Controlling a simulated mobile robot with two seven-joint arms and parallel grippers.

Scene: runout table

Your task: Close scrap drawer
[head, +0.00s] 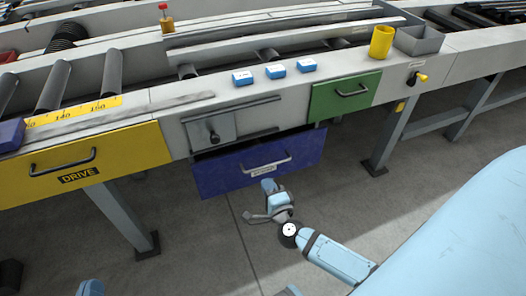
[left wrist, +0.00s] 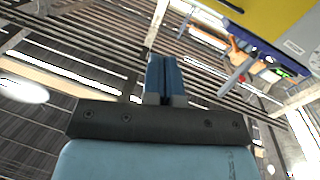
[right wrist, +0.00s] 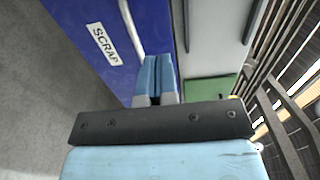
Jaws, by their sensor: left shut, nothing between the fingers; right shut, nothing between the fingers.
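The scrap drawer (head: 225,177) has a blue-purple front with a silver bar handle and a label. It hangs under the grey panel and stands out from the table, with a dark gap above its front. The right wrist view shows the drawer front (right wrist: 85,12) close by, with its SCRAP label (right wrist: 103,44). My right gripper (head: 268,185) is shut and empty, just in front of the drawer's lower edge; contact cannot be told. Its fingers also show in the right wrist view (right wrist: 155,75). My left gripper (left wrist: 164,75) is shut and empty in the left wrist view.
A yellow DRIVE drawer (head: 125,155) is at left, and a green drawer (head: 330,98) is above right. Table legs (head: 388,140) stand on either side. Blue boxes (head: 275,71), a yellow cup (head: 381,42) and a grey bin (head: 420,40) rest on top. The floor in front is open.

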